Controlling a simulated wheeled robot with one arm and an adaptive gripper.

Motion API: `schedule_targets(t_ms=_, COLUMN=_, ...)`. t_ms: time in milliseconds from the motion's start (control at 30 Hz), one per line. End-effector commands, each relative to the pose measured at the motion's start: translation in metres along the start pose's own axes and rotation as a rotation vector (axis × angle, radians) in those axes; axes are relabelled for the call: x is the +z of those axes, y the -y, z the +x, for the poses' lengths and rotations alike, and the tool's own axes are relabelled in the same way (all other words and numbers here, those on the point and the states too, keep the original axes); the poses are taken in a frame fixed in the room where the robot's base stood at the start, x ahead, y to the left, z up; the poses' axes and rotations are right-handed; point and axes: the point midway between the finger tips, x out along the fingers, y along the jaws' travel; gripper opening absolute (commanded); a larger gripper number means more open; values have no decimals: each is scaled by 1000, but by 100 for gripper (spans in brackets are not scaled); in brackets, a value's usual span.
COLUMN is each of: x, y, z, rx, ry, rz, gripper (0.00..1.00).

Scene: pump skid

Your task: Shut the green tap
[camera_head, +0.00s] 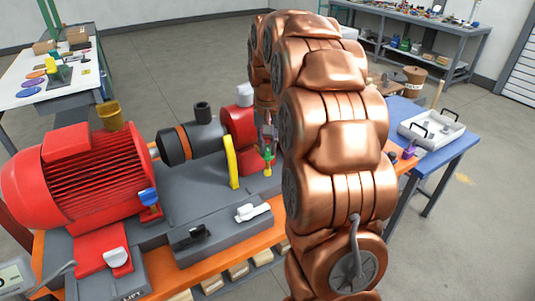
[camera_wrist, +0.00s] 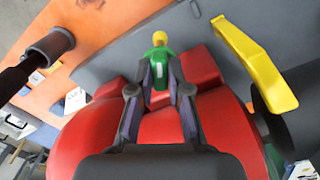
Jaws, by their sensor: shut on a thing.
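The green tap (camera_head: 267,154) stands at the right end of the grey pump skid, close to the red pump casing (camera_head: 239,124). In the wrist view the green tap (camera_wrist: 159,64) has a green body with a yellow end pointing away from me. My gripper (camera_wrist: 167,78) is shut on the green part, with one finger on each side of it. In the head view my gripper (camera_head: 267,136) comes down on the tap from above, partly hidden beside my copper arm. The tap's lower part is hard to make out.
A tall yellow lever (camera_head: 231,162) stands just left of the tap; it also shows in the wrist view (camera_wrist: 256,62). A white lever (camera_head: 253,212), a black lever (camera_head: 196,235) and a blue tap (camera_head: 148,197) lie nearer. A red motor (camera_head: 85,175) fills the left.

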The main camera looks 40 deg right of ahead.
Motion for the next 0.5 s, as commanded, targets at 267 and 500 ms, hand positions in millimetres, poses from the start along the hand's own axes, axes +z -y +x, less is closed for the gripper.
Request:
schedule_targets(t_ms=267, x=-1, y=0, z=4, rx=0, ry=-1, rz=264, gripper=0)
schedule_targets(t_ms=500, x=0, y=0, z=3, rx=0, ry=2, rz=493, gripper=0)
